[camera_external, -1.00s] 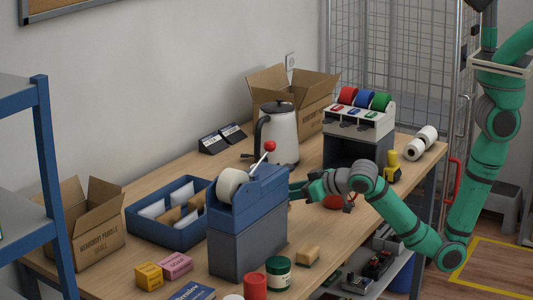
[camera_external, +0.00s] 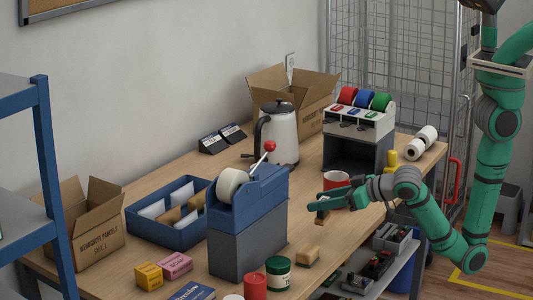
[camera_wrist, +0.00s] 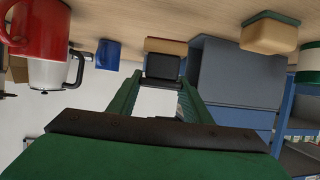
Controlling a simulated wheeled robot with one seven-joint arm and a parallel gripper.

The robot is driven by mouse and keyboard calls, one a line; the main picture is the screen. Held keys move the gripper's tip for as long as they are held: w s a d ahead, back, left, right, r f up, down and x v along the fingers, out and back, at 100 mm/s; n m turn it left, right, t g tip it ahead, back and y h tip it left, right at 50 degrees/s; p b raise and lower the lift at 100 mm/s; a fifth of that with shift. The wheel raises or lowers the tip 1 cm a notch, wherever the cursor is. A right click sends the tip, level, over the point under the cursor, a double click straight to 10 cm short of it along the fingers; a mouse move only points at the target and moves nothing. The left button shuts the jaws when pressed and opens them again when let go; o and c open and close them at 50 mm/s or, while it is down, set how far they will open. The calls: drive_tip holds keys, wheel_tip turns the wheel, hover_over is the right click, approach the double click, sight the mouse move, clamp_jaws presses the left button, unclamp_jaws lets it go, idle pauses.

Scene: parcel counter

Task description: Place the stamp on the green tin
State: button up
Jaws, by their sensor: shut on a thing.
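My gripper (camera_external: 316,208) is shut on a small dark block with a brown part, which I take as the stamp (camera_external: 322,218). It is held above the table near its front edge, in front of the red mug. In the wrist view the stamp shows as a dark block (camera_wrist: 162,66) between the fingertips. The green tin (camera_external: 279,268), dark green with a white label, stands on the table to the lower left of my gripper. It also shows, cut off, at the right edge of the wrist view (camera_wrist: 311,62). The stamp is apart from the tin.
A tan block with a green base (camera_external: 308,257) lies right beside the tin. A red can (camera_external: 255,286) stands left of it. The tall blue-grey dispenser (camera_external: 245,240) rises behind the tin. The red mug (camera_external: 336,180) is behind my gripper. A blue tray (camera_external: 147,232) lies farther left.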

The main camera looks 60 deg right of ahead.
drive_tip(key=s+a+r+n+y, duration=0.2)
drive_tip(key=s+a+r, duration=0.4)
drive_tip(key=a+r, duration=0.25)
drive_tip(key=s+a+r+n+y, duration=0.1)
drive_tip(key=s+a+r, duration=0.55)
drive_tip(key=a, duration=0.25)
hover_over(278, 261)
drive_tip(key=shift+g, duration=0.4)
drive_tip(key=shift+f, duration=6.2)
drive_tip(key=shift+f, duration=0.1)
drive_tip(key=o, duration=1.1)
drive_tip(key=shift+c, duration=0.2)
drive_tip(key=shift+y, duration=0.4)
